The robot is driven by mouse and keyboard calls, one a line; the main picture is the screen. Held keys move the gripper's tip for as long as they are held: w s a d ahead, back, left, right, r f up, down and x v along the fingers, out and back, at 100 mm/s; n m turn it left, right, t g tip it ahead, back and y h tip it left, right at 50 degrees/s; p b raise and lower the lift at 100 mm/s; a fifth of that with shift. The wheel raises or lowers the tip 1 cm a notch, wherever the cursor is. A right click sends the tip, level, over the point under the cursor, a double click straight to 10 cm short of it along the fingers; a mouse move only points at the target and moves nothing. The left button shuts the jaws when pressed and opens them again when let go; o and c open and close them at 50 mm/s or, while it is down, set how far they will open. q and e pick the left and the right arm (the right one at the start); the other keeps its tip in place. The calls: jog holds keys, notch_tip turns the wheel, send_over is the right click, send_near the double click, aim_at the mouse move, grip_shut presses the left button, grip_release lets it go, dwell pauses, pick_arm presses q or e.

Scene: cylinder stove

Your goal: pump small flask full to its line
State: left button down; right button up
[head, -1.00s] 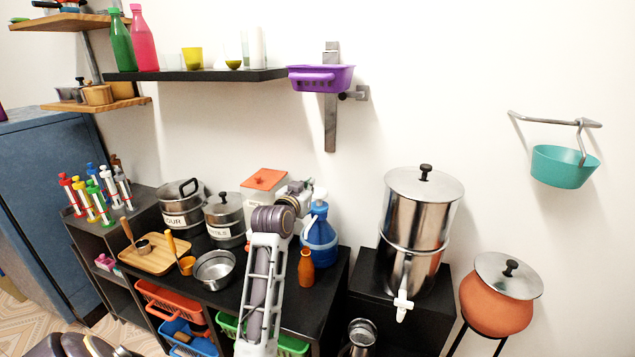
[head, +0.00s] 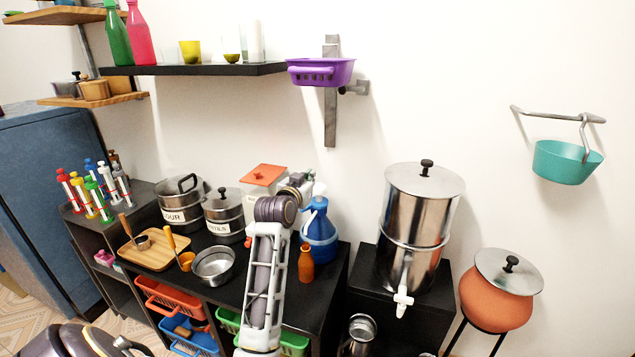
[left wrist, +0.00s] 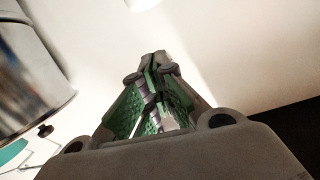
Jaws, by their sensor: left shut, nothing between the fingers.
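My left gripper (head: 302,181) is high over the counter, at the top of the blue jug (head: 319,236). Whether it touches the jug's top cannot be told. In the left wrist view its green-padded fingers (left wrist: 154,66) are shut with nothing between them. A small orange-brown bottle (head: 306,266) stands upright on the counter in front of the jug, just right of my forearm. It may be the small flask; no fill line or level shows on it. The jug's pump is not clearly seen. My right gripper is out of view.
A steel urn (head: 418,215) with a white tap stands right on a black stand (head: 375,285). Steel pots, a bowl (head: 213,264) and a wooden tray (head: 155,250) fill the counter's left. A white canister with an orange lid (head: 263,173) is behind my arm. A shelf (head: 195,72) hangs above.

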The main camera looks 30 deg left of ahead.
aim_at(319, 187)
pick_arm(q)
jog(key=x, duration=0.8)
jog(key=shift+w+a+f, duration=0.1)
jog(key=shift+w+f, duration=0.15)
jog(key=shift+f, duration=0.15)
jog(key=shift+w+a+f, duration=0.1)
jog(key=shift+f, duration=3.1)
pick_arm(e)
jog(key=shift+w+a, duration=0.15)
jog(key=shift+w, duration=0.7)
